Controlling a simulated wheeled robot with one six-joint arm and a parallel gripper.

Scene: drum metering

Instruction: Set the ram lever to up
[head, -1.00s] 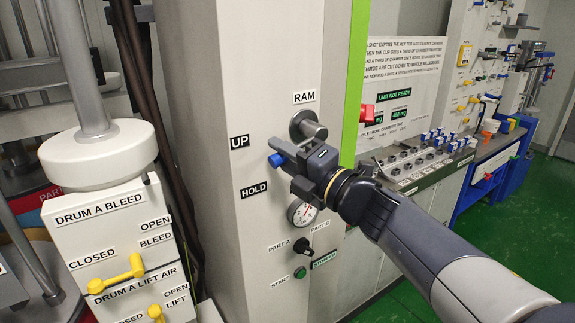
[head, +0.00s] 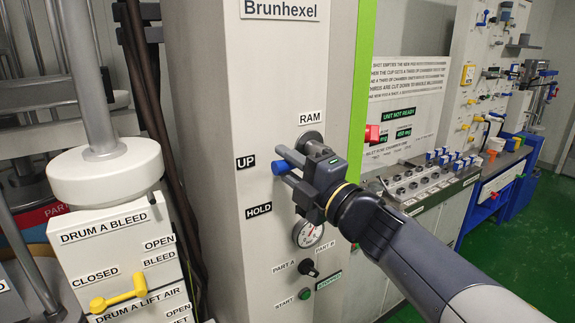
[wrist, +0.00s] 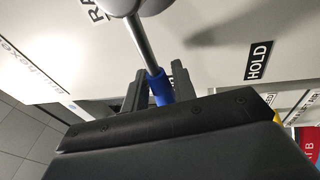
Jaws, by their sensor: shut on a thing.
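The ram lever has a blue grip (head: 281,167) and a metal shaft on a round grey hub (head: 312,140), below the RAM label (head: 311,118). My gripper (head: 287,171) is shut on the blue grip, whose end pokes out to the left. The tip is close to the height of the UP label (head: 245,162) and above the HOLD label (head: 258,210). In the wrist view the blue grip (wrist: 160,88) sits between my two fingers, with the metal shaft (wrist: 146,45) running up to the hub. My gripper hides part of the shaft in the head view.
A pressure gauge (head: 308,233) sits just below my gripper. A black PART A/PART B knob (head: 308,267) and a green start button (head: 305,293) are lower. The drum A bleed box (head: 115,235) with a yellow handle stands at the left.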

